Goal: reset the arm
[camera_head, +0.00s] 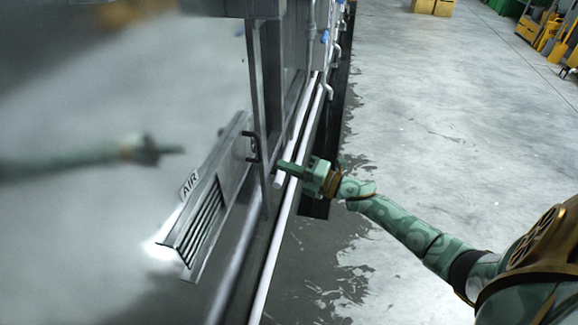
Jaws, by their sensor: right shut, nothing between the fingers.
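My right arm (415,232) is green with a bronze joint and reaches in from the lower right. My right gripper (291,169) is shut and empty, its fingers pointing left. In the picture it lies over the white pipes along the machine's side. I cannot tell whether it touches them. A dark handle (252,146) on the metal machine shows just left of the fingertips, apart from them. My left gripper is not in view.
The shiny metal machine (90,235) fills the left and mirrors my arm. A vent panel labelled AIR (205,222) juts from it. White pipes (276,250) run along its base. The grey floor (440,110) at right is open, with wet patches. Yellow equipment (533,28) stands far back.

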